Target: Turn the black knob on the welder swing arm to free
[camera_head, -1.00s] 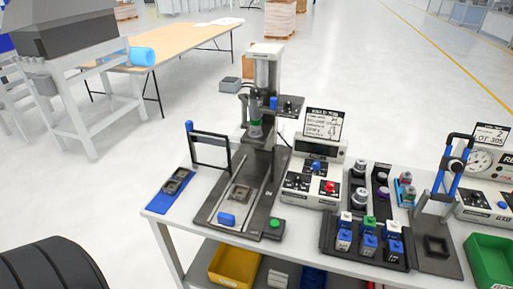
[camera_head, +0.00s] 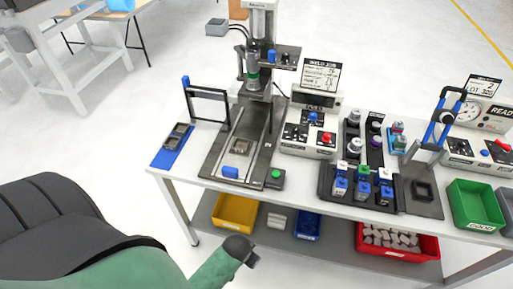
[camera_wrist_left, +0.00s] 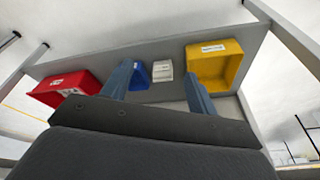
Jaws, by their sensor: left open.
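The welder (camera_head: 262,20) stands on the table in the head view, a grey column on a dark base. A dark horizontal arm (camera_head: 284,50) juts right from its column, with a blue knob (camera_head: 271,56) and a small dark knob (camera_head: 286,58) on it. The dark knob's setting is too small to read. In the head view my left arm enters at the bottom left, below the tabletop's front edge. My right gripper is out of view.
The lower shelf (camera_head: 330,243) holds a yellow bin (camera_head: 235,212), a blue bin (camera_head: 307,226) and a red bin (camera_head: 400,250). A control box (camera_head: 308,140) and a rack of blocks stand right of the welder. A black frame (camera_head: 208,92) stands left.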

